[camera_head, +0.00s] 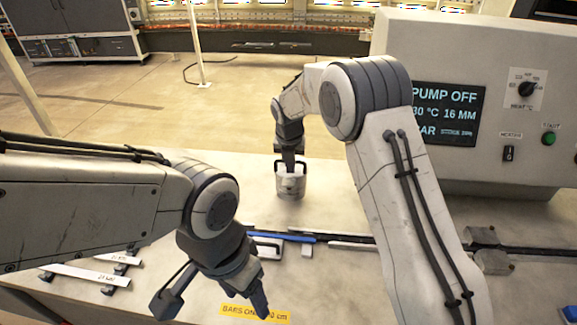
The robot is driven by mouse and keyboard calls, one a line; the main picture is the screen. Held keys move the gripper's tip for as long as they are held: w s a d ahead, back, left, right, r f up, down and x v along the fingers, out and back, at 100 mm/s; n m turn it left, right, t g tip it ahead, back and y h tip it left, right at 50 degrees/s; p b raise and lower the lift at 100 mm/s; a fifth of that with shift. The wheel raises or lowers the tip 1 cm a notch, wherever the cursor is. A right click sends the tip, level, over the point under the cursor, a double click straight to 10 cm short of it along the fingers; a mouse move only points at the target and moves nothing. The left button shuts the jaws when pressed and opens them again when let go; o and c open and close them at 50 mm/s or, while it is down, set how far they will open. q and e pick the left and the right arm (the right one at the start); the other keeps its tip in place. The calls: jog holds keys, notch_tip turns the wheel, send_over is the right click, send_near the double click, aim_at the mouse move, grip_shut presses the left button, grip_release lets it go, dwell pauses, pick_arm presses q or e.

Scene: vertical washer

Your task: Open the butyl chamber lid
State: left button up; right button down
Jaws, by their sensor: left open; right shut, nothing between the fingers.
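A small pale metal canister (291,187) stands upright on the light worktop (335,185). My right gripper (290,168) points down at its top, shut with nothing held; whether it touches the canister cannot be told. A white handle-like piece (265,249) lies low at the worktop's middle, beside a blue bar (285,237). I cannot tell for sure which of these parts is the butyl chamber lid, and my arms cover parts of the worktop.
A control box (455,60) with a screen reading PUMP OFF (444,110) stands at the right, with a knob, a switch and a green button (548,138). A dark rail (345,238) crosses the worktop. Pale flat bars (90,275) lie at left. Floor beyond is open.

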jog(key=shift+w+r, duration=0.2)
jog(key=shift+w, duration=0.1)
jog(key=shift+d+r, duration=0.1)
jog(key=shift+w+r+p, duration=0.15)
jog(key=shift+r+p, duration=0.1)
jog(key=shift+p, duration=0.15)
jog(key=shift+w+r, duration=0.1)
